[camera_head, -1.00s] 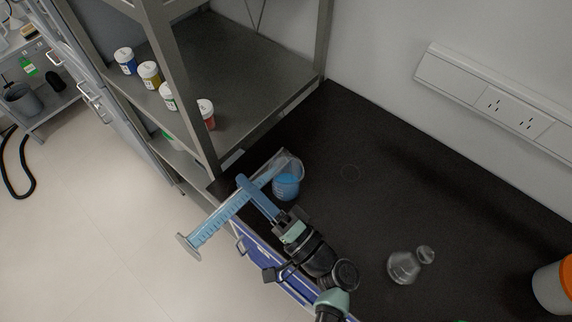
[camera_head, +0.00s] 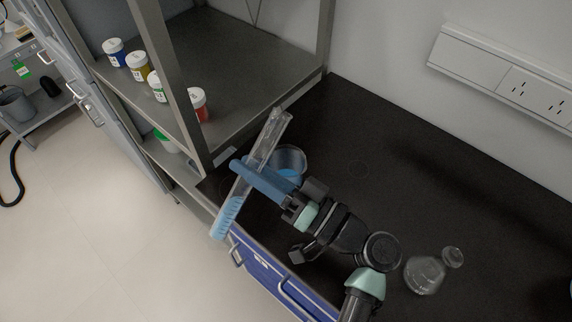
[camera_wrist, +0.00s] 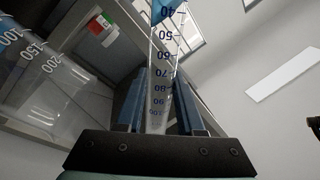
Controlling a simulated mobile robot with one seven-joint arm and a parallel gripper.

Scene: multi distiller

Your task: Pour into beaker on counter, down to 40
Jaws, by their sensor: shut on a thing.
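A clear graduated cylinder (camera_head: 266,140) with blue liquid in its lower part is held tilted, its mouth toward the shelf. The wrist view shows its scale (camera_wrist: 163,60), with the blue liquid's edge near the 40 mark. My gripper (camera_head: 246,170) is shut on the cylinder's middle; the blue fingers also show in the wrist view (camera_wrist: 160,95). A clear beaker (camera_head: 293,157) with some blue liquid stands on the counter just right of the cylinder, partly hidden by my fingers. Its scale shows at left in the wrist view (camera_wrist: 40,70). No stream of liquid shows.
The dark counter (camera_head: 400,185) is mostly clear. A glass flask (camera_head: 425,275) stands at right, near my arm. A metal shelf (camera_head: 230,60) with several lidded jars (camera_head: 137,67) rises at left, its post close to the cylinder. Blue drawers (camera_head: 262,265) lie below the counter edge.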

